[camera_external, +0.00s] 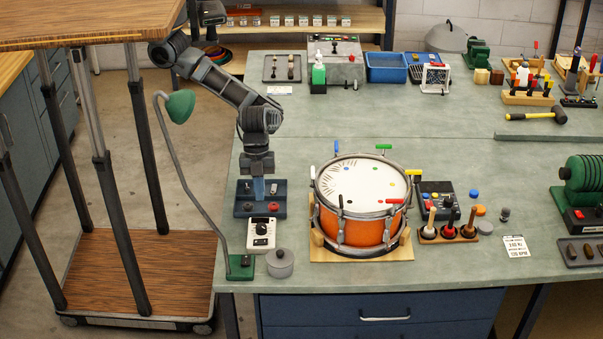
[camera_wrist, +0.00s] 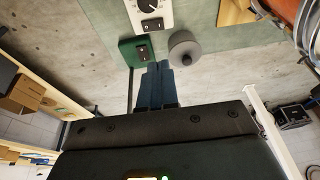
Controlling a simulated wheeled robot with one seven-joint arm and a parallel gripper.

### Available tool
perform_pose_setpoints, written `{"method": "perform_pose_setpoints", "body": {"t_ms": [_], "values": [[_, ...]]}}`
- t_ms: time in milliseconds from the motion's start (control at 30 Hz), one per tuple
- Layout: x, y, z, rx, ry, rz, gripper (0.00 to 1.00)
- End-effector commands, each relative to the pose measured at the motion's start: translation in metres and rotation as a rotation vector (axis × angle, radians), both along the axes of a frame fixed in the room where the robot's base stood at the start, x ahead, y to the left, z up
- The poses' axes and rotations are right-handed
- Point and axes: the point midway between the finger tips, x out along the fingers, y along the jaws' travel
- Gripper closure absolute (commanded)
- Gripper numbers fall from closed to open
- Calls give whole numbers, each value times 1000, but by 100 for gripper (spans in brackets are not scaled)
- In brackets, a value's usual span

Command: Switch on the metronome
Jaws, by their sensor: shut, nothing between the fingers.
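The metronome, as I take it, is a small white box (camera_external: 261,234) with a round dial, on the bench's near left corner. In the wrist view the white box (camera_wrist: 140,18) shows at the top, partly cut off, with a black dial and a dark rocker switch (camera_wrist: 152,24) at its lower end. I cannot tell the switch's position. My gripper (camera_external: 258,196) points down with its blue fingers shut and empty, in front of or over a dark blue tray, just behind the white box. In the wrist view my fingers (camera_wrist: 158,68) are together, apart from the box.
The dark blue tray (camera_external: 243,210) holds small switches and a red knob. A green lamp base (camera_external: 240,268) with its own switch and a grey lidded pot (camera_external: 280,263) stand nearby. The lamp's curved stem (camera_external: 190,185) rises at left. An orange drum (camera_external: 352,228) stands right.

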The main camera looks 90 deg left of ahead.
Motion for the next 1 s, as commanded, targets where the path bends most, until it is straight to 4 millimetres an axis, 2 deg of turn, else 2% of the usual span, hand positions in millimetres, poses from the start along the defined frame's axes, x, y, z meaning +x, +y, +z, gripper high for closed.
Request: {"method": "perform_pose_setpoints", "body": {"t_ms": [500,600,800,1000], "values": [[4,-26,-90,3,1,0,100],[6,-25,-105,3,0,1,100],[8,-26,-125,1,0,1,100],[9,-26,-130,1,0,0,100]]}}
